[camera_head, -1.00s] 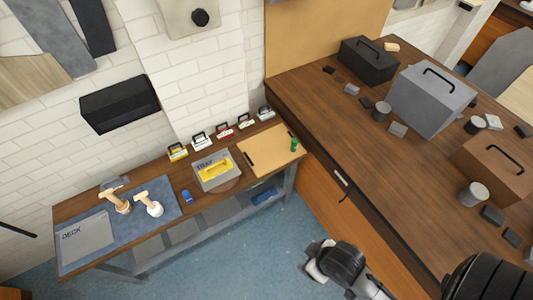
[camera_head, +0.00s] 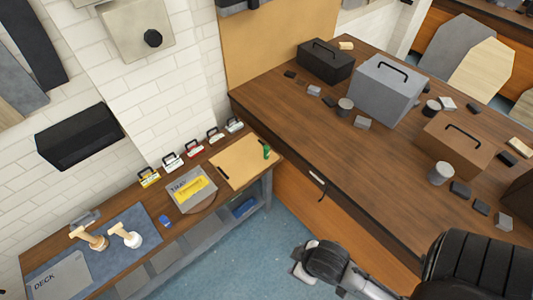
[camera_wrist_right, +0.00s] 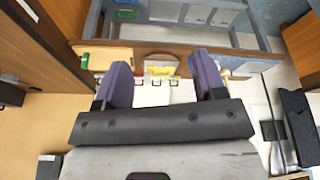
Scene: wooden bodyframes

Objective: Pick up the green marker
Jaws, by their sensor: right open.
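The green marker (camera_head: 266,152) stands on the tan board (camera_head: 232,168) near the right end of the low workbench, in the head view. A small green thing (camera_wrist_right: 84,61), likely the marker, shows on the tan board at the upper left of the right wrist view. My right gripper (camera_wrist_right: 162,82) is open and empty, its two dark fingers spread wide. The marker is off to the left of these fingers in that view and apart from them. In the head view my right arm is low in the picture, far from the marker. My left gripper is not in view.
A grey tray (camera_head: 204,202) with a yellow tool and several small labelled holders (camera_head: 194,151) are near the board. Two wooden-handled tools (camera_head: 123,233) lie on the blue mat (camera_head: 75,262). A long bench (camera_head: 300,125) with toolboxes is on the right. Blue floor (camera_head: 262,245) is open in front.

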